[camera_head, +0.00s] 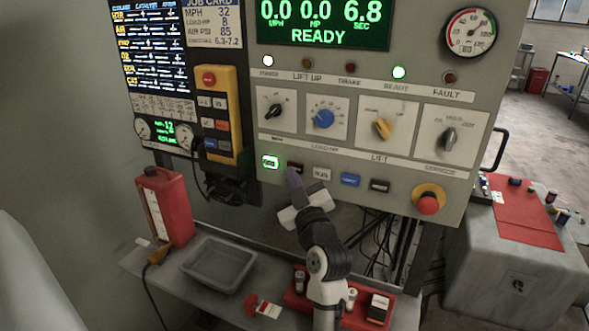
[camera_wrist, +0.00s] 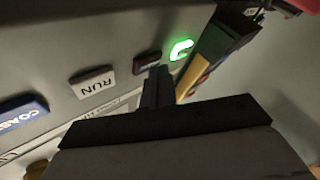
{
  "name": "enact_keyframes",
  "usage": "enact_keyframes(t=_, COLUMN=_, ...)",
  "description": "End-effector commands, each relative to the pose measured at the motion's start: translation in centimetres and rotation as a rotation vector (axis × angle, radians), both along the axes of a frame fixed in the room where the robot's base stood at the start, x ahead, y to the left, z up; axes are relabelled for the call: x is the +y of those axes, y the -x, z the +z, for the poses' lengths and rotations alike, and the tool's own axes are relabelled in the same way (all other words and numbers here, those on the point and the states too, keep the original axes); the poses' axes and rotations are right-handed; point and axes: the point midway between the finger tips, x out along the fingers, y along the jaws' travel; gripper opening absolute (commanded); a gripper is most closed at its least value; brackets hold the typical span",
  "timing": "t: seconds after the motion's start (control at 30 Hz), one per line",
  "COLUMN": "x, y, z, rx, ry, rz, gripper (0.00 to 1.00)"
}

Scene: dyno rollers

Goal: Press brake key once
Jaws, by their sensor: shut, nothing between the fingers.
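A row of keys runs along the lower edge of the panel: a lit green key (camera_head: 270,161), a dark red key (camera_head: 297,166), a white key (camera_head: 321,174), a blue key (camera_head: 350,179) and a black key (camera_head: 380,186). In the wrist view the white key reads RUN (camera_wrist: 92,82) and the blue key reads COAST (camera_wrist: 22,112). I cannot read which key is marked brake. My gripper (camera_head: 293,174) is shut and empty. Its tips (camera_wrist: 158,72) are at the dark red key (camera_wrist: 147,60) and partly cover it; I cannot tell whether they touch.
The display (camera_head: 320,22) reads 0.0 MPH, 0.0 HP, 6.8 SEC and READY. The ready lamp (camera_head: 399,72) glows green. Knobs sit above the keys and a red stop button (camera_head: 428,204) is at right. A yellow pendant (camera_head: 219,115) hangs at left. A grey tray (camera_head: 219,265) lies below.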

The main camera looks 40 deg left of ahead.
Motion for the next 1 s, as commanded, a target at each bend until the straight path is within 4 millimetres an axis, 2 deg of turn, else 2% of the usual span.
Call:
enact_keyframes(t=0.73, x=0.15, y=-0.58, z=-0.01, rx=0.0, ry=0.0, rz=0.0, gripper=0.0)
enact_keyframes(t=1.0, x=-0.07, y=0.33, z=-0.07, rx=-0.001, ry=0.001, rz=0.001, gripper=0.0)
